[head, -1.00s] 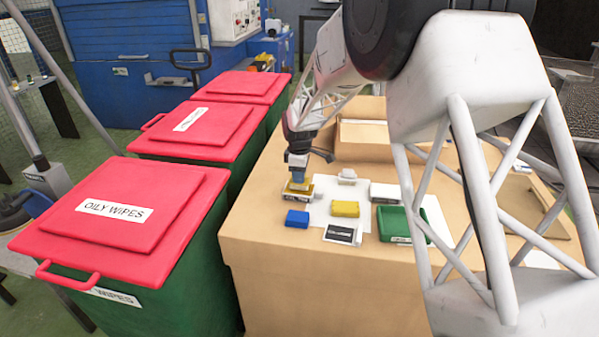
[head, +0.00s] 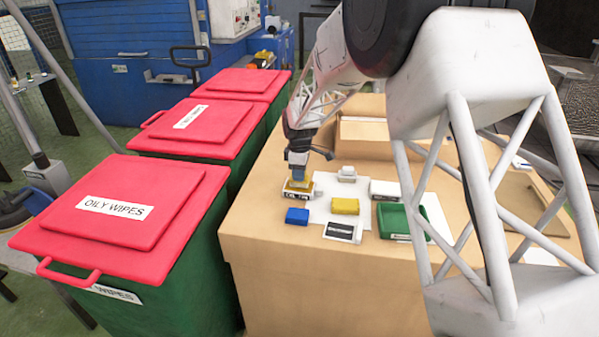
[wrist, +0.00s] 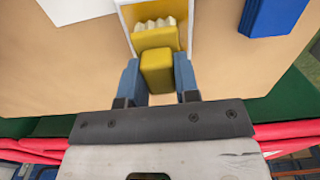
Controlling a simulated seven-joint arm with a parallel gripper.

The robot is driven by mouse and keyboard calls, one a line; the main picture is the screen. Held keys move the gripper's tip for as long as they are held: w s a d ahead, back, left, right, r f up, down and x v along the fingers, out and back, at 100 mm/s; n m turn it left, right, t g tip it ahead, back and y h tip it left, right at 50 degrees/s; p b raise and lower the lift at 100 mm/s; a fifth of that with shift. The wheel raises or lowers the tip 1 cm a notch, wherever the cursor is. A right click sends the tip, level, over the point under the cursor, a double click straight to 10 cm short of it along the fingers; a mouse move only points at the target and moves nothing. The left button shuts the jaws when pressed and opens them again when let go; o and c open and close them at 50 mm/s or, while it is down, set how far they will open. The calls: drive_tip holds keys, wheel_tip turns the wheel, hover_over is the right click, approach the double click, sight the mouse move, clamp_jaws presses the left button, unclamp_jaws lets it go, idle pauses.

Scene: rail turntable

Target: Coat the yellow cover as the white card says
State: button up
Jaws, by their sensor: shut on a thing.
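Another yellow block (head: 345,206), which looks like the yellow cover, lies on a white sheet (head: 327,186).
A blue block (head: 297,216) lies just in front of the white box. A green tray (head: 412,236), a white box with a dark label (head: 385,191) and a small white object (head: 347,174) are near the sheet. Red-lidded bins (head: 120,208) stand left of the table.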

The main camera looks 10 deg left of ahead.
drive_tip(key=shift+f, duration=0.5)
idle(1.8)
drive_tip(key=shift+r, duration=3.6)
drive_tip(key=shift+d, duration=0.1)
drive_tip(key=w+d+r+m, duration=0.2)
drive_tip(key=d+m, duration=0.4)
drive_tip(key=d, duration=0.5)
drive_tip(key=w+d+r+m, duration=0.3)
drive_tip(key=d+m, duration=0.3)
drive_tip(key=d, duration=0.5)
drive_tip(key=w+d+r+m, duration=0.2)
drive_tip(key=d+m, duration=0.4)
drive_tip(key=d, duration=0.6)
drive_tip(key=shift+w+r, duration=0.3)
drive_tip(key=shift+r, duration=0.45)
drive_tip(key=s+a+f, duration=0.4)
drive_tip(key=s+a, duration=0.2)
drive_tip(key=a, duration=0.5)
drive_tip(key=s+a+f, duration=0.4)
drive_tip(key=s+a, duration=0.3)
drive_tip(key=a, duration=0.4)
drive_tip(key=shift+s, duration=0.2)
